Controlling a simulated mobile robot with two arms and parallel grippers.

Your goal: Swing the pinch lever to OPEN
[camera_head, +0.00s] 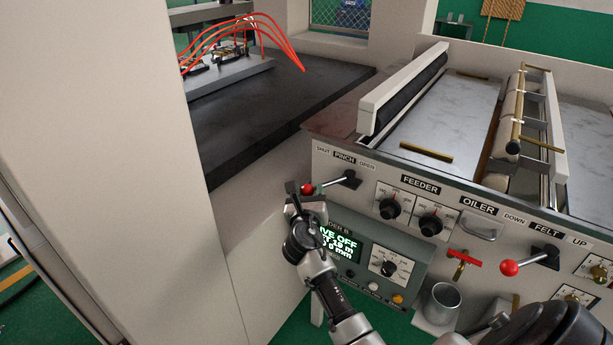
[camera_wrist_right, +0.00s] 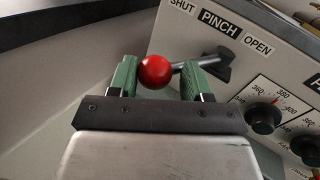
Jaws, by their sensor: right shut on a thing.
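My right gripper (camera_head: 302,190) is at the knob. In the right wrist view the red knob (camera_wrist_right: 155,72) shows between the green finger pads of my right gripper (camera_wrist_right: 160,80), which is shut on the lever. The rod runs right to its dark pivot (camera_wrist_right: 216,63). My left gripper is out of view.
Right of the lever are the FEEDER dials (camera_head: 409,213) and a FELT lever with another red knob (camera_head: 509,268). A screen box (camera_head: 355,254) and metal cup (camera_head: 441,303) sit below. A pale wall panel (camera_head: 110,150) stands at left.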

